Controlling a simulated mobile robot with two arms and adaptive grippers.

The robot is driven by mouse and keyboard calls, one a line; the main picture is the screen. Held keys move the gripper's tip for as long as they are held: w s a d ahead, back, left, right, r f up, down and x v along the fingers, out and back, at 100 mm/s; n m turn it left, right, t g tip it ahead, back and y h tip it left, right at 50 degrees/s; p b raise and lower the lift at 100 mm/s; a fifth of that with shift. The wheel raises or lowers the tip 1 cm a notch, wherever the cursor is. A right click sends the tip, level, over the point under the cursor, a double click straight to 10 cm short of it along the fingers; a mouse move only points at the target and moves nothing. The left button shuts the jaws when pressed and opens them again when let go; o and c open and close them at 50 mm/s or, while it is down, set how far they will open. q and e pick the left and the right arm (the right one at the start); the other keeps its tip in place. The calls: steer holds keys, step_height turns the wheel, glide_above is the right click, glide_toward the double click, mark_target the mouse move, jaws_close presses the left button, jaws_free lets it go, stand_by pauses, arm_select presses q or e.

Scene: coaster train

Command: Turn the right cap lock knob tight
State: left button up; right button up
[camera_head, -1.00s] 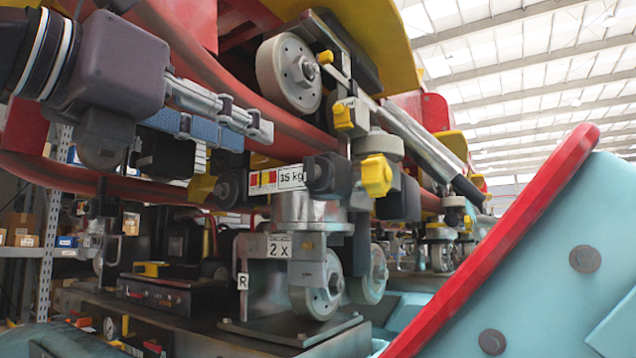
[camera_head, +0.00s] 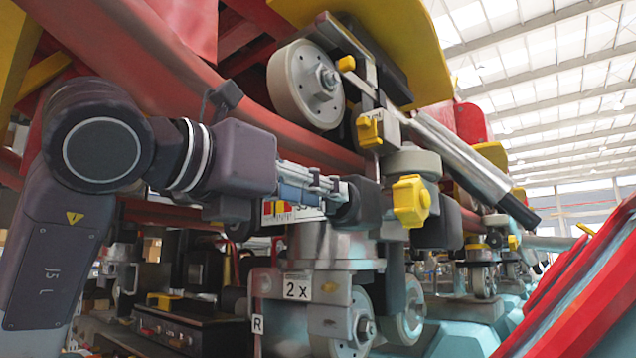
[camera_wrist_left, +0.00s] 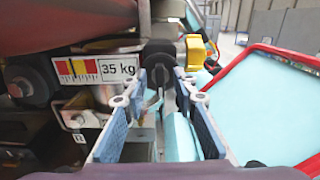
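A black knob (camera_head: 363,201) sits at the right end of the 35 kg label plate, with a yellow lobed knob (camera_head: 410,201) to its right. In the left wrist view the black knob (camera_wrist_left: 159,56) and yellow knob (camera_wrist_left: 195,52) are ahead of the fingers. I cannot tell for sure which is the right cap lock knob. My left gripper (camera_head: 340,188) points at the black knob from the left, its tips close to it; contact cannot be told. In the wrist view its blue-padded fingers (camera_wrist_left: 152,88) are apart, with nothing gripped between them. My right gripper is not in view.
The 35 kg plate (camera_wrist_left: 90,70) and a second black knob (camera_wrist_left: 30,80) lie left of the fingers. White wheels (camera_head: 306,80) and a yellow clip (camera_head: 369,129) sit above. A red-edged teal panel (camera_wrist_left: 265,110) stands at the right.

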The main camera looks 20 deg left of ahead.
arm_select(q)
steer(key=shift+s, duration=0.15)
steer(key=shift+c, duration=1)
jaws_close()
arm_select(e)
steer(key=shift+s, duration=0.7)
